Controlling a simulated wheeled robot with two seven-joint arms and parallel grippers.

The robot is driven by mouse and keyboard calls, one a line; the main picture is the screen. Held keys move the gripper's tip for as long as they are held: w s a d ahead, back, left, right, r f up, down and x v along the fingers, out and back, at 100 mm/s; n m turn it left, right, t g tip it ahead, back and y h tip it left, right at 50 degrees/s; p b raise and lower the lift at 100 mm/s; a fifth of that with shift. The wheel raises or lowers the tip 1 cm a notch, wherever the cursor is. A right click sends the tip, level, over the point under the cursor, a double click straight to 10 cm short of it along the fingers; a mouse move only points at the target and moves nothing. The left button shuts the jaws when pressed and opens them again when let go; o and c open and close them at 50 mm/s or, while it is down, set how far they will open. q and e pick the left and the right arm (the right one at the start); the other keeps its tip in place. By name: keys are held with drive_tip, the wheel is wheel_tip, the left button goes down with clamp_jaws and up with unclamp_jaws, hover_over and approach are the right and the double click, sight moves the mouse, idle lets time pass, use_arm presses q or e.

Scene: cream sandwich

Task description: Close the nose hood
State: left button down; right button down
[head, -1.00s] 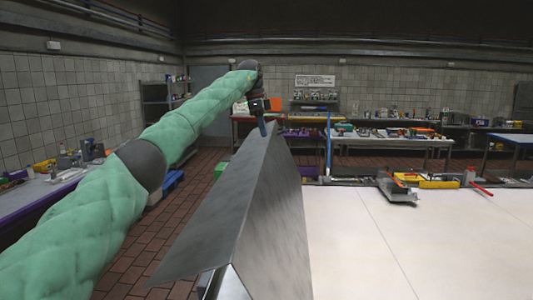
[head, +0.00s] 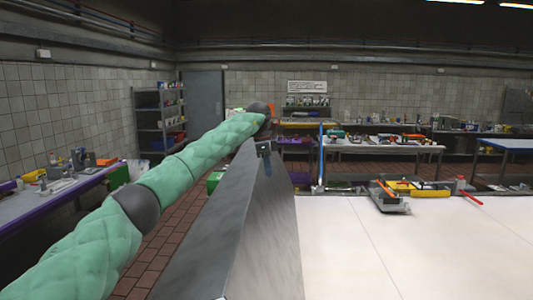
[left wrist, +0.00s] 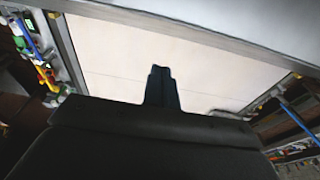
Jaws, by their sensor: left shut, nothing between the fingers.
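A large grey metal nose hood (head: 205,235) fills the lower middle of the head view as a peaked, wedge-like shape. Its left face slopes down to the left and its right face is steep. The hood's near lower end is cut off by the picture's bottom edge. My left gripper (head: 268,168) is shut and empty at the hood's far upper end, its fingers pointing down against the right face in the picture. Whether it touches the metal cannot be told. The shut fingers also show in the left wrist view (left wrist: 161,86). My right gripper is out of view.
A wide white surface (head: 360,235) with thin seams lies right of the hood. A grey tool with an orange part (head: 390,198) and a yellow item (head: 425,188) lie at its far edge. A purple-edged bench (head: 65,195) stands at the left.

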sight(258, 186)
use_arm(q)
drive_tip(key=shift+a+f+p, duration=0.35)
drive_tip(key=shift+a+p, duration=0.2)
drive_tip(key=shift+a+f+p, duration=0.3)
drive_tip(key=shift+a+p, duration=0.2)
drive_tip(key=shift+a, duration=0.05)
drive_tip(key=shift+a+f+p, duration=0.35)
drive_tip(key=shift+a+p, duration=0.05)
drive_tip(key=shift+a, duration=0.25)
drive_tip(key=shift+f, duration=0.1)
